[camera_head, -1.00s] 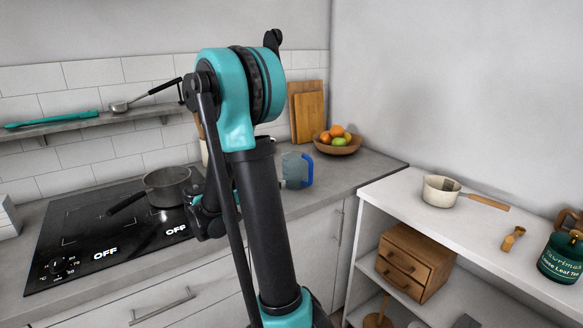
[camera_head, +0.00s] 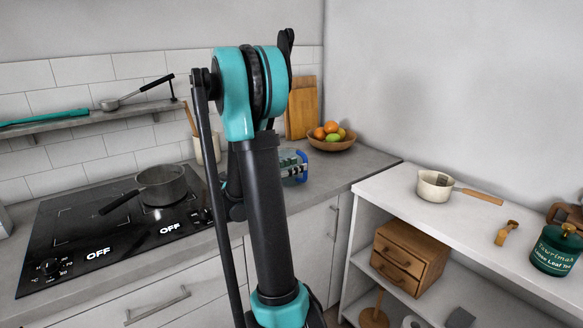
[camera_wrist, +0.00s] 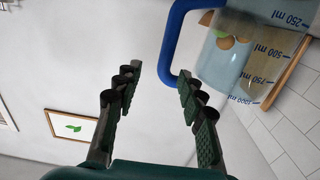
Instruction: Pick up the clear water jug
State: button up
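The clear water jug (camera_head: 301,178) with a blue rim and handle stands on the grey counter, partly hidden behind my arm in the head view. In the wrist view the jug (camera_wrist: 225,65) fills the upper right, with blue millilitre marks on its clear wall. Its blue handle (camera_wrist: 173,45) is close to my fingertips, nearest the right finger. My gripper (camera_wrist: 158,80) is open, with nothing held between its fingers. Whether a finger touches the handle I cannot tell. The gripper itself is mostly hidden by my arm in the head view.
A fruit bowl (camera_head: 331,144) and wooden boards (camera_head: 301,108) stand behind the jug. A utensil holder (camera_head: 199,150) is to its left, and a steel pot (camera_head: 163,186) is on the hob (camera_head: 80,250). A white shelf unit (camera_head: 395,180) with a small saucepan (camera_head: 434,186) stands at right.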

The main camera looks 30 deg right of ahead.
jog(key=shift+w+d+f, duration=0.1)
jog(key=shift+w+d, duration=0.05)
jog(key=shift+d, duration=0.7)
jog(key=shift+w+d+f, duration=0.1)
jog(key=shift+w+d, duration=0.05)
jog(key=shift+d, duration=0.75)
jog(key=shift+w+d+f, duration=0.1)
jog(key=shift+w+d, duration=0.05)
jog(key=shift+d, duration=0.7)
jog(key=shift+c, duration=0.5)
grip_shut()
jog(key=shift+r, duration=0.1)
